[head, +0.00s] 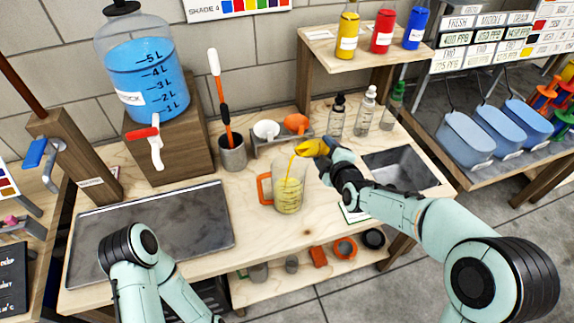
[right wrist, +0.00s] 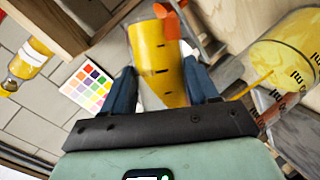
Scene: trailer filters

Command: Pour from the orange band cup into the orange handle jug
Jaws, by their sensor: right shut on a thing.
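The orange band cup (head: 309,148) is tipped to the left and holds yellow liquid; it fills the middle of the right wrist view (right wrist: 157,62), with orange at its rim. My right gripper (head: 325,150) is shut around it, above and to the right of the jug. A thin yellow stream (head: 291,164) runs from the cup down into the jug. The clear orange handle jug (head: 289,193) stands upright on the bench, with yellow liquid inside and its handle to the left. The jug also shows in the right wrist view (right wrist: 290,50). My left gripper is out of view.
A blue-filled dispenser (head: 143,85) stands on a wooden block at the back left. A grey holder (head: 232,154) and a small rack (head: 276,138) stand behind the jug. Dropper bottles (head: 366,110) stand behind my gripper, a sink (head: 400,168) to the right. The bench before the jug is clear.

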